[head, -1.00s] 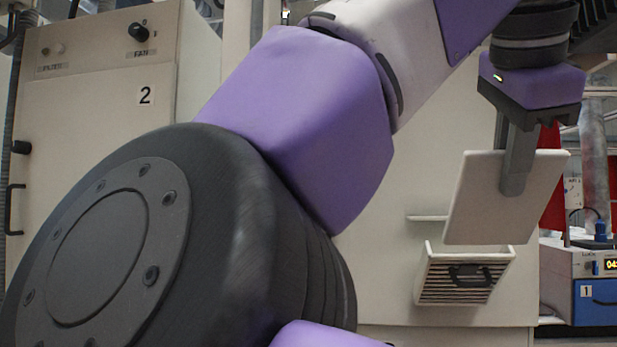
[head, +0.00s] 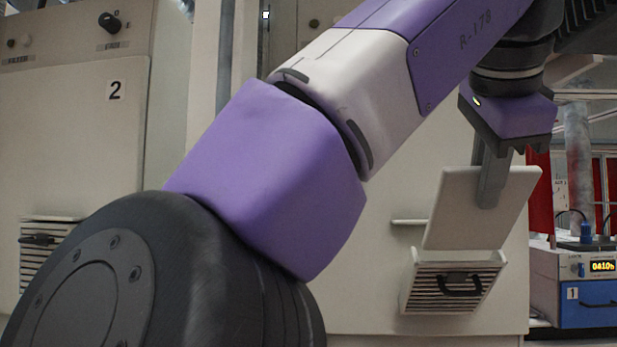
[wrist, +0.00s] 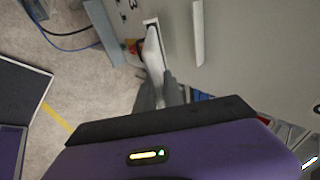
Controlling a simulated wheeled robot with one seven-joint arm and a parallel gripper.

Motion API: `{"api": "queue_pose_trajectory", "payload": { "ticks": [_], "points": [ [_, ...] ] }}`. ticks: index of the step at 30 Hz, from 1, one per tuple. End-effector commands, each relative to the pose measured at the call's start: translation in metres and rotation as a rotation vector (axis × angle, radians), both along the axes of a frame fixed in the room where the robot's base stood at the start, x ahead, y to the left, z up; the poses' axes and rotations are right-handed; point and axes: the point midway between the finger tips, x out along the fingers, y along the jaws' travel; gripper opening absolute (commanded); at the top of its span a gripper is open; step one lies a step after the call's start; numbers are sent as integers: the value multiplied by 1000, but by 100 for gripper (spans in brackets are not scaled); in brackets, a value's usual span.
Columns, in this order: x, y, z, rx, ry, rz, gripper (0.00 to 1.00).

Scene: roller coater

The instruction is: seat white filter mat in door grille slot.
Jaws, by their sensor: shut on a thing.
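The white filter mat (head: 470,218) is a flat, tilted square plate in the head view. My gripper (head: 489,190) is shut on its upper part, with grey fingers over its face. The door grille (head: 453,290), a slatted holder with a black handle, is on the cabinet door right below the mat. The mat's lower edge lines up with the grille's top opening; I cannot tell whether it has entered the slot. In the wrist view the mat (wrist: 153,48) shows nearly edge-on between my fingers (wrist: 158,92), its far end by the grille's pale rim (wrist: 151,22).
A thin ledge (head: 408,222) juts from the door left of the mat; it also shows in the wrist view (wrist: 198,32). A blue and white device (head: 590,285) stands at right. Cabinet 2 (head: 75,150) with another grille (head: 38,240) is at left.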

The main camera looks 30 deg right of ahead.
Motion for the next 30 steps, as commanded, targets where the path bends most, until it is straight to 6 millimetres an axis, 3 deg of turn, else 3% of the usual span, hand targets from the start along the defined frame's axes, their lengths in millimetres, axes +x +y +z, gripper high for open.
{"api": "queue_pose_trajectory", "payload": {
  "ticks": [13, 30],
  "points": [
    [19, -13, -27, 0, 0, -1, 0],
    [22, -15, -30, 0, 0, -1, 0]
  ]
}}
